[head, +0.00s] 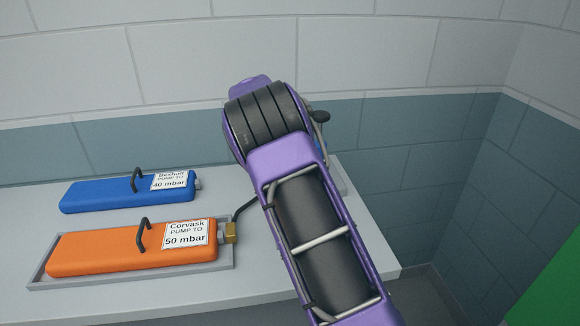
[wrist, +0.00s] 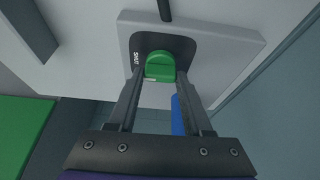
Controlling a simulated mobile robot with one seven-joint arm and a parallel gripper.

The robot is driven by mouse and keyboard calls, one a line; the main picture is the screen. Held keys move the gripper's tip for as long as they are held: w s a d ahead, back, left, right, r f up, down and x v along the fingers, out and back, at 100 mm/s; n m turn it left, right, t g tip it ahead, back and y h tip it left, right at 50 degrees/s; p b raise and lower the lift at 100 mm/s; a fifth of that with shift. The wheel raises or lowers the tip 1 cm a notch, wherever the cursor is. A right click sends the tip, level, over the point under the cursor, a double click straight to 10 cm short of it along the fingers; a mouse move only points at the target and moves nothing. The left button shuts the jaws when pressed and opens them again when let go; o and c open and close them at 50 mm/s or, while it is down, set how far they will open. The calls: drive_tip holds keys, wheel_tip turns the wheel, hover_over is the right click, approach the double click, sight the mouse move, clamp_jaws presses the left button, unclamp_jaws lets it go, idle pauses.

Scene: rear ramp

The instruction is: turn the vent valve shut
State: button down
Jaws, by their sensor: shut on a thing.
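In the wrist view my gripper (wrist: 160,72) has its two fingers on either side of a green valve knob (wrist: 160,65), shut on it. The knob sits on a dark plate (wrist: 178,45) on a pale grey block (wrist: 240,45). Small white lettering on the plate, left of the knob, seems to read "SHUT". A small white mark shows at the knob's lower edge. The knob's exact turn is hard to tell. In the head view my arm hides the gripper and the knob.
A blue bag (head: 120,191) labelled 40 mbar and an orange bag (head: 100,250) labelled 50 mbar lie on the grey bench (head: 150,303). The orange one is in a tray (head: 233,262), with a brass fitting (head: 230,232) and black hose.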

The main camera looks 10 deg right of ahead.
drive_tip(key=shift+m, duration=0.3)
drive_tip(key=shift+c, duration=1.6)
unclamp_jaws()
drive_tip(key=p+v, duration=0.2)
drive_tip(key=v, duration=1.5)
drive_tip(key=shift+w+r+p, duration=0.15)
drive_tip(key=shift+w+p, duration=0.05)
drive_tip(key=shift+p, duration=0.2)
drive_tip(key=shift+a, duration=0.1)
